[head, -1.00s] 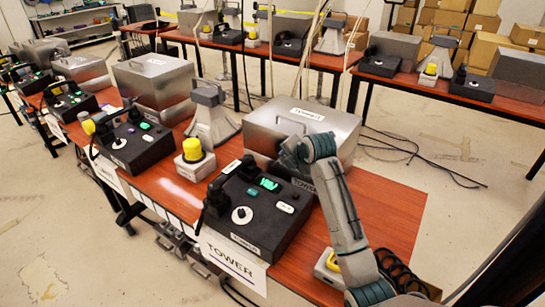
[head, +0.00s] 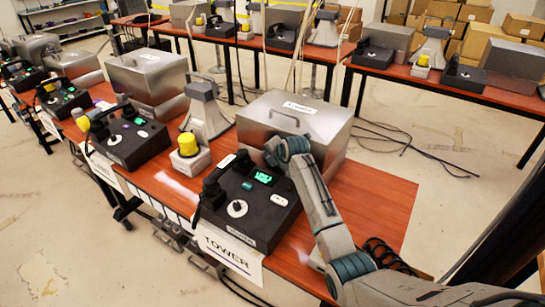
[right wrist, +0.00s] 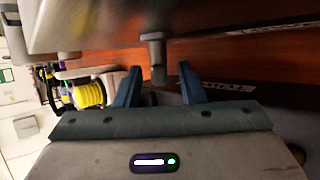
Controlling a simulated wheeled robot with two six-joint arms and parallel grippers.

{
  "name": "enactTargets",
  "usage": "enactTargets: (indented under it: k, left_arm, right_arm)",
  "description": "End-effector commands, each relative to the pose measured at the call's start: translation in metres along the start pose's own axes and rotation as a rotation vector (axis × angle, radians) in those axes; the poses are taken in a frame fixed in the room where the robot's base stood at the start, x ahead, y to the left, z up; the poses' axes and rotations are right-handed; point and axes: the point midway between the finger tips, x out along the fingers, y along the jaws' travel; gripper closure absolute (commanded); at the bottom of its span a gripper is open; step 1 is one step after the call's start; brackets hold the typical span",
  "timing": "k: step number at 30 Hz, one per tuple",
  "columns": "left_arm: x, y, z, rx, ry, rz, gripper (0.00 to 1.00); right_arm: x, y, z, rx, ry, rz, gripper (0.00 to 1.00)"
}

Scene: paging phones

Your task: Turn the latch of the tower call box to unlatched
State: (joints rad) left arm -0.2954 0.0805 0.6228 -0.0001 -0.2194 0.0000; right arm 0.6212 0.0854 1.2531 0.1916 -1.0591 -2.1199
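The tower call box is a grey metal box (head: 328,123) with a handle and a label on its lid, at the table's near end behind the black TOWER console (head: 262,222). In the right wrist view, its grey wall (right wrist: 100,25) fills the upper left. A grey T-shaped latch (right wrist: 157,48) stands out from it, just ahead of the gap between my right fingers. My right gripper (right wrist: 159,78) is open, its two dark fingers spread. I cannot tell if they touch the latch. In the head view my wrist hides the latch and fingers. My left gripper is not in view.
A yellow beacon (head: 187,144) and a grey horn (head: 204,110) stand left of the call box. Another console (head: 130,140) and metal box (head: 147,85) sit farther left.

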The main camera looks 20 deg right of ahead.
Motion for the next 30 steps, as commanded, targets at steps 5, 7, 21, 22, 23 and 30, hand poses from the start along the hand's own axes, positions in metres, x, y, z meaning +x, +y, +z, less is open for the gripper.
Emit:
enactTargets:
  k: [5,7,21,22,23,30]
  left_arm:
    - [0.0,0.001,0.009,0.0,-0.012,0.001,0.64]
    - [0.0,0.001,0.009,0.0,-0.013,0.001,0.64]
    - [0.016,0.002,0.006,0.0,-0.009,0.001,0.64]
    - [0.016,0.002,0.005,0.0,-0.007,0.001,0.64]
    - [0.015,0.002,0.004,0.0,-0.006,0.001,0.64]
    - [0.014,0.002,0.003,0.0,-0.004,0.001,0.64]
  right_arm:
    - [0.0,0.0,0.0,0.0,0.0,0.0,0.7]
    - [0.0,0.0,0.0,0.0,0.0,0.0,0.83]
    - [0.002,-0.005,-0.001,0.045,0.0,0.107,1.0]
    - [0.001,-0.004,-0.001,0.047,0.0,0.114,1.0]
    - [0.001,-0.003,0.0,0.049,0.0,0.117,1.0]
    - [0.0,-0.002,0.0,0.048,0.001,0.114,0.78]
